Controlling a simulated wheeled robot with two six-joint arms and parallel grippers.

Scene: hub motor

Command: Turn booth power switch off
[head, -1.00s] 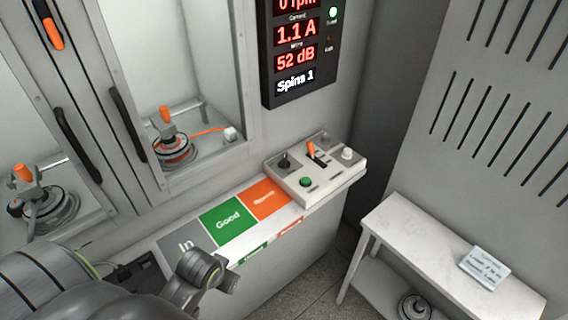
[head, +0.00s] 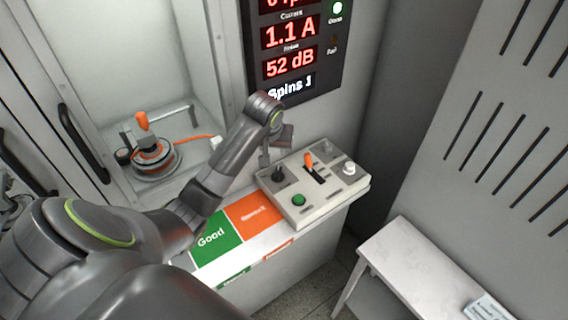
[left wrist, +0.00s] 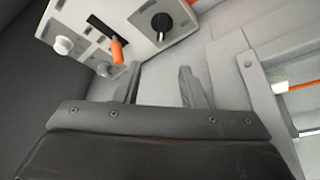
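A light grey control box (head: 325,200) sits on the right end of the bench. It carries a black knob (head: 279,174), an orange lever (head: 309,161), a green button (head: 299,200) and a white knob (head: 348,168). I cannot read which control is labelled booth power. My left gripper (head: 270,155) hangs at the box's back left, near the black knob. In the left wrist view its two fingers (left wrist: 160,86) are apart with nothing between them. The black knob (left wrist: 162,22) and orange lever (left wrist: 117,50) lie beyond the fingertips. My right gripper is out of view.
A display panel (head: 293,50) reading 1.1 A and 52 dB hangs on the wall behind the gripper. A booth with a motor (head: 152,157) is at left. Green (head: 213,240) and orange (head: 254,210) pads lie before the box. A white side table (head: 415,265) stands at right.

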